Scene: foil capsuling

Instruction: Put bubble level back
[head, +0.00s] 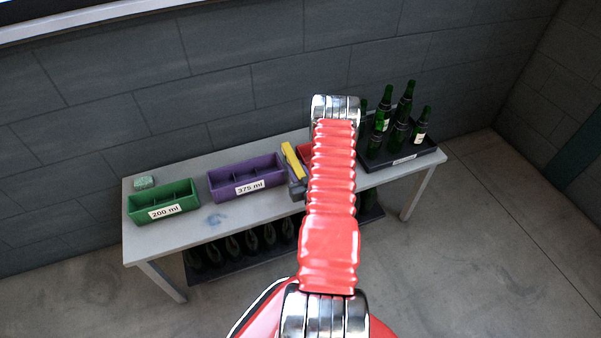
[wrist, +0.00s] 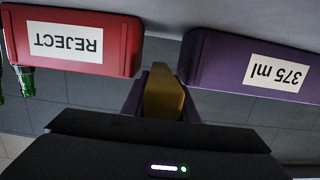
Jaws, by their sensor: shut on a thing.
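The bubble level, a yellow bar (head: 293,160), shows in the head view between the purple bin and the red bin, just left of my arm. In the wrist view the yellow bar (wrist: 163,96) stands at the middle, between two purplish sides; I cannot tell whether these are my fingers or a holder. My gripper (wrist: 160,108) is shut on the bar. In the head view my arm hides most of the gripper, and only a dark part shows near the bench. Whether the level touches the bench is hidden.
A purple 375 ml bin (head: 246,178) and a green 200 ml bin (head: 163,203) stand on the grey bench (head: 205,231). A red REJECT bin (wrist: 75,42) is close on the other side. Green bottles stand in a black tray (head: 404,160) at right.

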